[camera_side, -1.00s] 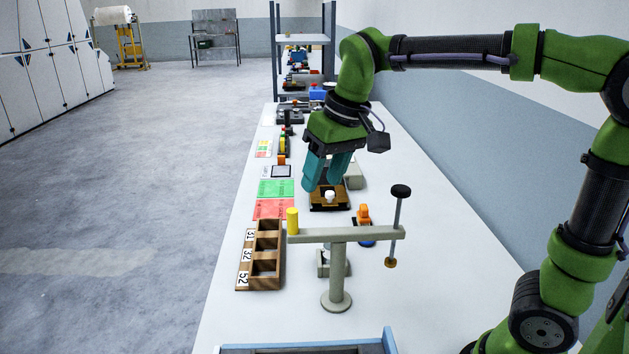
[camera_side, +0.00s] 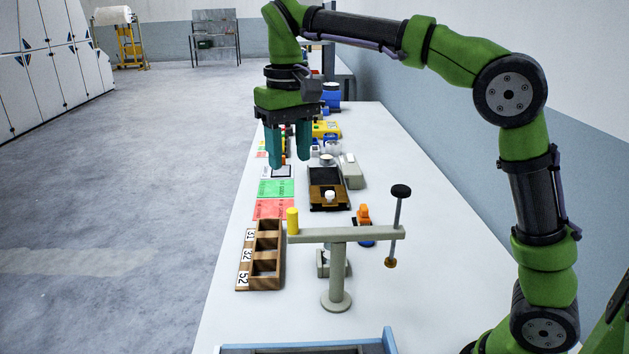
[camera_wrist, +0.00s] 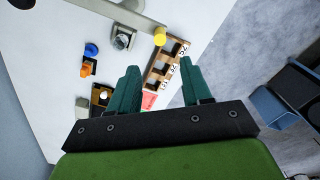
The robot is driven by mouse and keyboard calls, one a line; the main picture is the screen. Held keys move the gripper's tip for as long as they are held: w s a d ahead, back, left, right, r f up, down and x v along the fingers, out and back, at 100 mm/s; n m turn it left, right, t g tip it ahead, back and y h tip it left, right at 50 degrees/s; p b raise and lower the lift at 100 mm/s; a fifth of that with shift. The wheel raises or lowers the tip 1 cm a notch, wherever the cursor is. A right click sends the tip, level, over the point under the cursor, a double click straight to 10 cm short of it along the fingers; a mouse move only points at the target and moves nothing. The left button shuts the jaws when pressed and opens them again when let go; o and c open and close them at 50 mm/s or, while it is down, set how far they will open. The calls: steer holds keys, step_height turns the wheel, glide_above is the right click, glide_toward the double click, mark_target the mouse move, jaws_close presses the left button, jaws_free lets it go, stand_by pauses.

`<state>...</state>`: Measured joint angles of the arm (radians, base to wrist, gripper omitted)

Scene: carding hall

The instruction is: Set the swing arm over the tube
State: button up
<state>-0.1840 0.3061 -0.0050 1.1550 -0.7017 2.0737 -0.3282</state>
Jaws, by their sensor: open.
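The swing arm (camera_side: 335,235) is a pale grey bar on a round-footed post. A yellow peg (camera_side: 292,221) stands at its left end, and a black-knobbed vertical rod (camera_side: 397,220) passes through its right end. A small grey block fixture (camera_side: 323,262) with a round piece, perhaps the tube, sits partly hidden behind the post; it shows more fully in the wrist view (camera_wrist: 123,38). My gripper (camera_side: 290,160) is open and empty, above the bench and farther back than the swing arm. The fingers also show in the wrist view (camera_wrist: 159,66).
A wooden rack (camera_side: 262,283) with numbered slots stands left of the post. Behind lie red (camera_side: 273,209) and green (camera_side: 276,188) cards and a dark tray (camera_side: 320,176) with a white knob. An orange piece (camera_side: 363,214) on a blue base sits right of the fixture. A blue-edged tray (camera_side: 389,342) lies in front.

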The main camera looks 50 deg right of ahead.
mark_target(291, 210)
step_height(291, 210, down, 13)
steer(key=shift+r, duration=0.1)
stand_by(0.3)
jaws_close()
